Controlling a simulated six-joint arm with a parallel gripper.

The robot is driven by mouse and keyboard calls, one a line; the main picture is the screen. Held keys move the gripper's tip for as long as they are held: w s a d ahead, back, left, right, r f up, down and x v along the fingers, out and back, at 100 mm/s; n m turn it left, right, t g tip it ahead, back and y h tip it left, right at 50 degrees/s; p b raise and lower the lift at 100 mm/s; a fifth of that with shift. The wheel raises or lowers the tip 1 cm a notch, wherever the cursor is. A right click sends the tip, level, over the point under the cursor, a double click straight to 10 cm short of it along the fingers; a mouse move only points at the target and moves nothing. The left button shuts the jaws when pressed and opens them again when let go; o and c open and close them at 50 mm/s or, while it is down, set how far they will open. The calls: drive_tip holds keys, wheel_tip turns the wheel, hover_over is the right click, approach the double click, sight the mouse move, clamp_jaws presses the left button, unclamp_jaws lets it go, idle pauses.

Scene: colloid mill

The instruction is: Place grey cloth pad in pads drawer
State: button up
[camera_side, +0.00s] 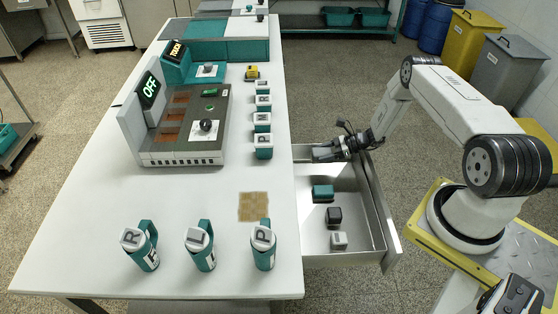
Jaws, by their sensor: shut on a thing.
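The pads drawer (368,222) is pulled open from the right side of the white table. My gripper (332,149) is inside the outline of the drawer at its far end. It is shut on a small grey piece, which looks like the grey cloth pad (322,154). The fingers partly hide the pad, and I cannot tell whether it touches the drawer floor. A teal block (323,193), a black block (334,215) and a pale grey block (339,240) sit in the drawer nearer the camera.
A tan cloth square (253,206) lies on the table (190,276) left of the drawer. Several lettered teal mugs (263,246) stand near the table's front and along its right side. A grey machine (185,130) with an OFF display stands behind. Bare drawer floor lies left of the blocks.

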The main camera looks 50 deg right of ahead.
drive_tip(key=shift+f, duration=0.3)
drive_tip(key=shift+f, duration=0.6)
drive_tip(key=o, duration=1.2)
drive_tip(key=shift+s, duration=0.1)
drive_tip(key=shift+r, duration=0.7)
drive_tip(key=v, duration=0.5)
drive_tip(key=shift+d+r, duration=0.1)
wheel_tip(320, 180, up, 7)
hover_over(331, 151)
drive_tip(key=s+d, duration=0.2)
drive_tip(key=shift+w+a, duration=0.1)
drive_tip(key=shift+w, duration=0.05)
